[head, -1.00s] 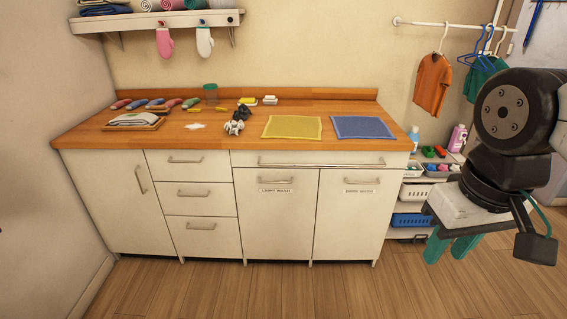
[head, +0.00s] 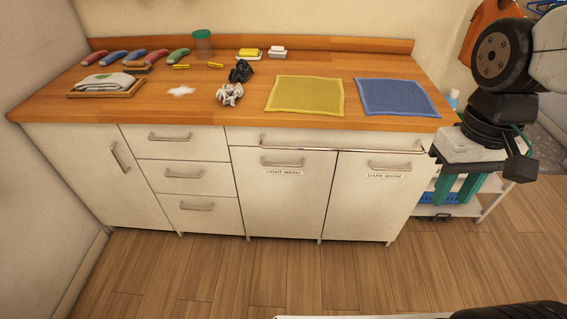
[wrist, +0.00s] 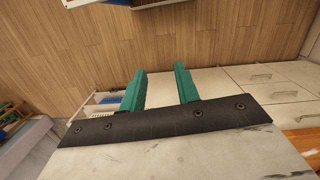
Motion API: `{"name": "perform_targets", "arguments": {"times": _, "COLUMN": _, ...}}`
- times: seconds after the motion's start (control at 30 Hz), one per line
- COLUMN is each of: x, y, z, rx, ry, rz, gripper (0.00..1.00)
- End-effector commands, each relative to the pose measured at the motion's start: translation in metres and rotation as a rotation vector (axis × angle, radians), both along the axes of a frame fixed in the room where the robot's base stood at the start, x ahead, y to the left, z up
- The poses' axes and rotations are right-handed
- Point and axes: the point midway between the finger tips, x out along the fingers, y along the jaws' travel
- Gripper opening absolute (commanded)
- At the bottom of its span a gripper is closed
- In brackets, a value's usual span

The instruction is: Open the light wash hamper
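The light wash hamper (head: 282,200) is a white front panel under the counter, labelled LIGHT WASH, with a bar handle (head: 283,162) near its top. It is closed, flush with its neighbours. The dark wash hamper (head: 372,205) is right of it, also closed, with its own handle (head: 390,166). My gripper (head: 456,188) hangs at the right, beyond the cabinet's right end, fingers pointing down. In the wrist view the two green fingers (wrist: 161,86) are apart with nothing between them. My gripper is well away from the light wash handle.
The wooden counter (head: 330,123) holds a yellow mat (head: 305,95), a blue mat (head: 397,97), dark and white crumpled cloths, and rolled items. A long rail (head: 340,147) runs above both hampers. Drawers (head: 184,173) stand left. The wooden floor (head: 200,275) in front is clear.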

Motion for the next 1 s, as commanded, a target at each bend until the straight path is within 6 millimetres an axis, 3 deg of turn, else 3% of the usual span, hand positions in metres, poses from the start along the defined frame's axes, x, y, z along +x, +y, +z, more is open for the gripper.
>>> {"name": "perform_targets", "arguments": {"times": 0.27, "x": 0.086, "y": 0.006, "z": -0.078, "rx": -0.039, "ry": 0.055, "rz": 0.182, "gripper": 0.32}}
{"name": "perform_targets", "arguments": {"times": 0.57, "x": 0.188, "y": 0.028, "z": -0.196, "rx": -0.047, "ry": -0.063, "rz": 0.522, "gripper": 0.32}}
{"name": "perform_targets", "arguments": {"times": 0.77, "x": 0.248, "y": 0.059, "z": -0.289, "rx": -0.031, "ry": -0.223, "rz": 0.819, "gripper": 0.32}}
{"name": "perform_targets", "arguments": {"times": 1.0, "x": 0.301, "y": 0.118, "z": -0.395, "rx": -0.009, "ry": -0.548, "rz": 1.232, "gripper": 0.32}}
